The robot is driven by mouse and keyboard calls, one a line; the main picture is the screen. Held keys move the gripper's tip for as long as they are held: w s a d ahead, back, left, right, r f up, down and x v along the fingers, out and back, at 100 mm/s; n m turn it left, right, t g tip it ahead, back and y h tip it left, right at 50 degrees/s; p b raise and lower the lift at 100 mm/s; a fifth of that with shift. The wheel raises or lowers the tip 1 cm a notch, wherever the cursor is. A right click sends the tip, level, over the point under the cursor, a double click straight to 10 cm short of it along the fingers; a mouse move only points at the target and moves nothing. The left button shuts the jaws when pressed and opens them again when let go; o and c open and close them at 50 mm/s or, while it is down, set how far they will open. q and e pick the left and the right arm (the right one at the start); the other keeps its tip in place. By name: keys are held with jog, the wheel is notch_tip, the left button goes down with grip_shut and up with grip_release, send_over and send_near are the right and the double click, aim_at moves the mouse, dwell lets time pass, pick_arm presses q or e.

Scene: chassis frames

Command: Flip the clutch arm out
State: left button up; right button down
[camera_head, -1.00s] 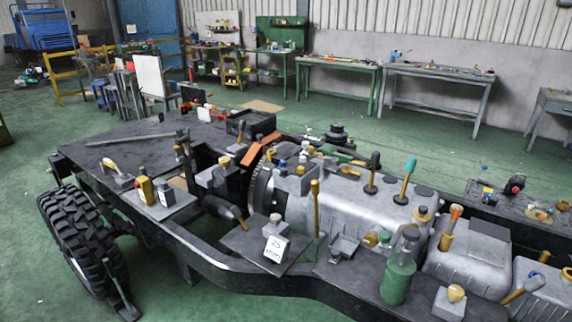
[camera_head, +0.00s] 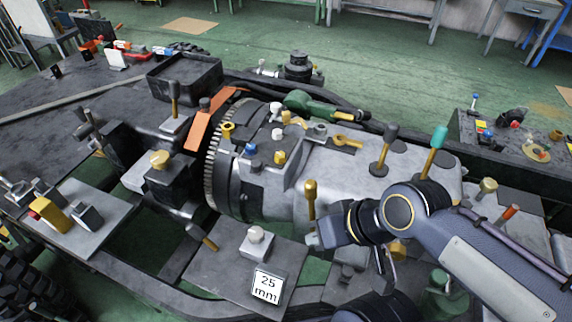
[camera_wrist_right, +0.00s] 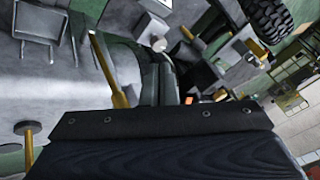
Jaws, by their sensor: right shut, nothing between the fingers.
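A brass-headed upright lever (camera_head: 310,196) stands on the side of the grey gearbox housing (camera_head: 340,175); I cannot tell for sure that it is the clutch arm. My right gripper (camera_head: 316,241) is shut and empty, just below and beside this lever in the head view. Whether it touches the lever is unclear. In the right wrist view a yellow lever (camera_wrist_right: 108,72) stands left of the shut fingers (camera_wrist_right: 168,82). The toothed flywheel ring (camera_head: 213,165) is at the housing's left end. My left gripper is not in view.
A plate with a "25 mm" block (camera_head: 267,285) lies in front of the housing. Levers with dark (camera_head: 390,133) and teal (camera_head: 439,137) knobs stand on top. An orange bracket (camera_head: 205,124) and a black tray (camera_head: 184,80) are further left.

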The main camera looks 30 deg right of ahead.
jog(key=w+d+r+n+g+h+p, duration=0.1)
jog(key=w+d+r+n+g, duration=0.15)
jog(key=w, duration=0.35)
jog(key=w+d+r+n+g+h, duration=0.1)
jog(key=w+r+n+g, duration=0.1)
jog(key=w+r+g, duration=0.3)
jog(key=w+a+f+n+h, duration=0.1)
jog(key=w+h, duration=0.1)
jog(key=w, duration=0.4)
jog(key=w+f+n+g+h+p, duration=0.1)
jog(key=w+f+n+h, duration=0.1)
jog(key=w, duration=0.5)
jog(key=shift+a, duration=0.35)
jog(key=shift+f+g, duration=0.2)
jog(key=shift+g, duration=0.05)
jog(key=x, duration=1)
jog(key=shift+f, duration=0.1)
jog(key=s, duration=0.1)
jog(key=s+d, duration=0.1)
jog(key=s+d+p, duration=0.1)
jog(key=shift+s+r, duration=0.15)
jog(key=shift+r, duration=0.2)
